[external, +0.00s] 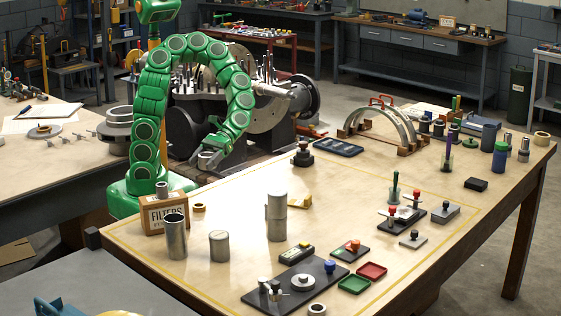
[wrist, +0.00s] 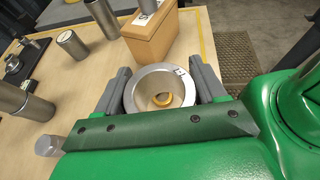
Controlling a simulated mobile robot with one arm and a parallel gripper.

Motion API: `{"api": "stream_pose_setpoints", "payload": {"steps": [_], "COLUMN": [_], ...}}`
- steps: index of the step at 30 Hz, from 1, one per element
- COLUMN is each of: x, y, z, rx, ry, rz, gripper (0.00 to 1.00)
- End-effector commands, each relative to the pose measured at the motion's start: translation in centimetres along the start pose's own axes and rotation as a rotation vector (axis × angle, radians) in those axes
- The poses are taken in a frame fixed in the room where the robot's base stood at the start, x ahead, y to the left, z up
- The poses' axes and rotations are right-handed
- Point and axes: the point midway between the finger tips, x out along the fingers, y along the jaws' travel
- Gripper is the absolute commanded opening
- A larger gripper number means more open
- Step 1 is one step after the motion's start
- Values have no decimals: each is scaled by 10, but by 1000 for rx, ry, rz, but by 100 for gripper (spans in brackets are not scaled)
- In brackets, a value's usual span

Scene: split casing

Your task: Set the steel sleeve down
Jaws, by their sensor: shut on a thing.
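The steel sleeve (wrist: 160,78) is a short, wide, hollow ring between my two grey fingers in the wrist view, seen end-on with a small dark mark on its rim. My gripper (wrist: 160,66) is shut on its outside. In the external view my gripper (external: 208,158) hangs from the green arm above the table's left edge, behind the filters box; the sleeve is hard to make out there. A small brass ring (wrist: 164,98) shows through the sleeve's bore.
The filters box (external: 165,213) stands on the table near my gripper, with a small ring on top. A tall open steel cylinder (external: 175,236), a shorter cylinder (external: 219,246) and a tall stack (external: 277,216) stand nearby. A yellow line runs around the wooden tabletop (external: 340,205), whose middle is fairly clear.

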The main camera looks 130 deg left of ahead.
Motion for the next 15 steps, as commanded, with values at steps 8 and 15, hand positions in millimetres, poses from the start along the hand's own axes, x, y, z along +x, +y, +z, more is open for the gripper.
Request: {"api": "stream_pose_setpoints", "payload": {"steps": [8,15], "x": [9,15], "y": [34,64], "z": [-13,-25], "rx": [-2,-2], "ry": [-3,-1], "rz": [-1,0], "gripper": [14,14]}}
